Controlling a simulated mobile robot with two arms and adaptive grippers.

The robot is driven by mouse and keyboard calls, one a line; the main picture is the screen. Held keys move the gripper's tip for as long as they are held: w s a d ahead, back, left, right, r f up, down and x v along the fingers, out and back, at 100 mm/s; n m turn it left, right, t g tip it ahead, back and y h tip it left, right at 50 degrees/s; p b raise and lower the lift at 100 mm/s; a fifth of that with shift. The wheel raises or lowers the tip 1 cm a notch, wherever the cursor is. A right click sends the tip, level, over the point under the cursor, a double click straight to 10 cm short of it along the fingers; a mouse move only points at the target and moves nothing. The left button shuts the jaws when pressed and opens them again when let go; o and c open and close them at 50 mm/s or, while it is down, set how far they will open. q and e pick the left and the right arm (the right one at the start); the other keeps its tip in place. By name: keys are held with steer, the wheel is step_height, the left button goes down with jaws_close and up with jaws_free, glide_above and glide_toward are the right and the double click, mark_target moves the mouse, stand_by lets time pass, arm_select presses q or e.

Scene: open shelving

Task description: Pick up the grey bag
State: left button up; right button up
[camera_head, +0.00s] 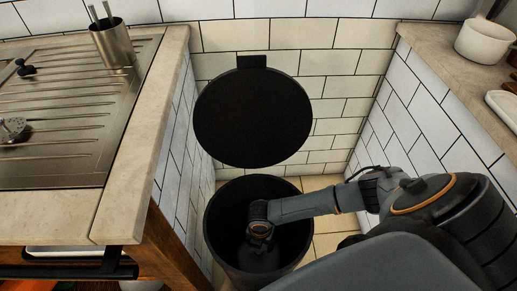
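I cannot make out a grey bag; the inside of the black bin is too dark to tell what lies there. The round black bin (222,228) stands on the floor between two counters, with its round lid (253,117) raised against the wall. My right arm comes in from the right, and my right gripper (260,237) points down inside the bin's opening. Its fingers are dark against the dark interior, so I cannot tell whether they are open, shut or touching anything. My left gripper is not in view.
The left counter (137,180) has a steel drainer (60,112) and a metal utensil cup (112,43). The right counter (455,70) holds a white pot (484,41) and a white dish (504,108). Tiled walls close in around the bin, leaving a narrow gap of floor.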

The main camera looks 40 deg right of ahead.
mark_target(259, 258)
steer(key=f+b, duration=0.1)
steer(key=f, duration=0.2)
steer(key=shift+w+a+f+b, duration=0.15)
steer(key=shift+w+f+b, duration=0.05)
steer(key=shift+w+b, duration=0.15)
steer(key=shift+f, duration=0.8)
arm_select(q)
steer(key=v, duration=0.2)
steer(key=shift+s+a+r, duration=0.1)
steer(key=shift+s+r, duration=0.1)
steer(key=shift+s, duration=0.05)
arm_select(e)
jaws_close()
steer(key=shift+r, duration=0.1)
